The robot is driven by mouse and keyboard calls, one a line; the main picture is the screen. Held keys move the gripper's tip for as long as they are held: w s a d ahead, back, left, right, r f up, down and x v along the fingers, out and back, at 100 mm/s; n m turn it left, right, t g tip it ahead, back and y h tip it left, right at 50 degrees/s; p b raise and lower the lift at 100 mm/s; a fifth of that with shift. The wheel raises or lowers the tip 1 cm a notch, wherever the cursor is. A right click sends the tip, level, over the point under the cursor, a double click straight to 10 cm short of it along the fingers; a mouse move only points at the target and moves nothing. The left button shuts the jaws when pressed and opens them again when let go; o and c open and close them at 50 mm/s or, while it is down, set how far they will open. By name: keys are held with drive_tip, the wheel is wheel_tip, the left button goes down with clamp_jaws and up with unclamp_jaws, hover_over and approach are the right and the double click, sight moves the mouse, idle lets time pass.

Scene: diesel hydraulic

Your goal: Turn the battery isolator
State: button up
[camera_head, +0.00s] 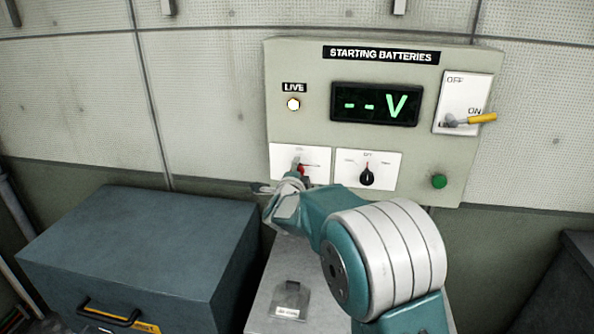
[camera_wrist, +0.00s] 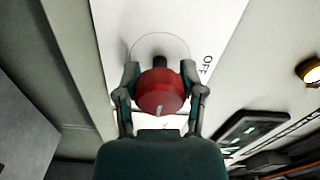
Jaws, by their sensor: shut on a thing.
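The battery isolator is a red knob (camera_wrist: 160,92) on a white plate at the lower left of the panel. In the head view only a bit of red (camera_head: 301,169) shows beside my gripper (camera_head: 287,190), which hides much of it. In the wrist view my gripper (camera_wrist: 160,90) has one finger on each side of the knob and is shut on it. A pale mark shows on the knob's face, pointing to the bottom of the wrist picture. The plate's word OFF (camera_wrist: 208,65) reads to the right of the knob there.
The panel (camera_head: 320,75), titled STARTING BATTERIES, has a lit LIVE lamp (camera_head: 293,104), a display (camera_head: 376,104) reading "--V", a black selector (camera_head: 367,175), a yellow-handled lever (camera_head: 480,119) near ON and a green button (camera_head: 439,181). A blue-grey box (camera_head: 140,240) stands at lower left.

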drive_tip(key=shift+d+f, duration=0.1)
drive_tip(key=shift+f, duration=0.05)
drive_tip(key=o, duration=1.2)
drive_tip(key=shift+c, duration=0.2)
drive_tip(key=s+a, duration=0.2)
drive_tip(key=s, duration=0.9)
drive_tip(key=shift+s+a, duration=0.2)
drive_tip(key=shift+s, duration=0.15)
